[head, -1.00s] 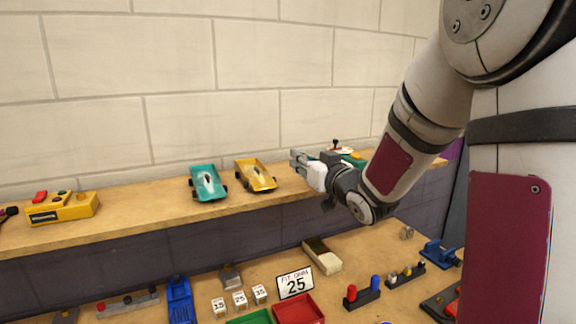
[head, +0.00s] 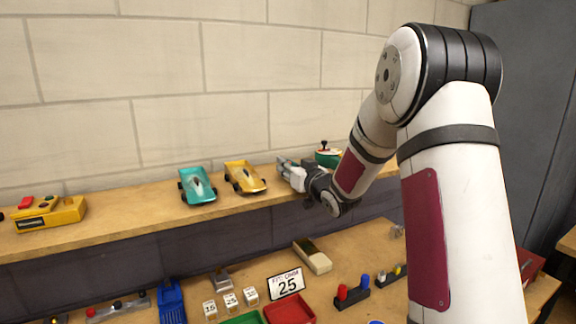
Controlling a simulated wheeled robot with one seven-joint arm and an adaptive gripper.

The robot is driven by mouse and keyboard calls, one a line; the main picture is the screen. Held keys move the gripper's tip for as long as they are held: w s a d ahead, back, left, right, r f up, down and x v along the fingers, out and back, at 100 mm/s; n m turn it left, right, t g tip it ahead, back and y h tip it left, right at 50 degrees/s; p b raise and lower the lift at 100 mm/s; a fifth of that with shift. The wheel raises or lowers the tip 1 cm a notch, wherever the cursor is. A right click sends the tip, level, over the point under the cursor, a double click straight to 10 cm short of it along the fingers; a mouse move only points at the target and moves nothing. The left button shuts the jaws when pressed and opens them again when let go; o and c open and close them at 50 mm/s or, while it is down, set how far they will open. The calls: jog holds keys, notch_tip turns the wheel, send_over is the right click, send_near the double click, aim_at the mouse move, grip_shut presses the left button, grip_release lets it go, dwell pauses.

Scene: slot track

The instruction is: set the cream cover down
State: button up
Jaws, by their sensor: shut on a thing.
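My gripper (head: 282,166) is over the wooden shelf, just right of the yellow car, with its fingers pointing left. It is small in the head view and its fingers are shut. A pale piece (head: 297,177) shows at the gripper; it looks like the cream cover, but its outline blends with the gripper's light parts. I cannot tell whether it touches the shelf (head: 120,224). The yellow slot car (head: 245,177) and the teal slot car (head: 198,186) stand on the shelf to the left.
A yellow box (head: 50,214) stands at the far left. Bare shelf lies between box and teal car.

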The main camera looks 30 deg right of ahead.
jog(key=o, duration=0.8)
jog(key=shift+f, duration=0.1)
jog(key=shift+o, duration=0.2)
jog(key=shift+s+r, duration=0.2)
jog(key=s, duration=1.2)
jog(key=s+a+f+g, duration=0.1)
jog(key=s+a+g, duration=0.3)
jog(key=s, duration=0.6)
jog(key=s+a+g, duration=0.4)
jog(key=s+a, duration=0.4)
jog(key=s, duration=0.3)
jog(key=s+a+f+g, duration=0.1)
jog(key=s+a+g, duration=0.4)
jog(key=s, duration=0.6)
jog(key=shift+a+f, duration=0.35)
jog(key=shift+a, duration=0.3)
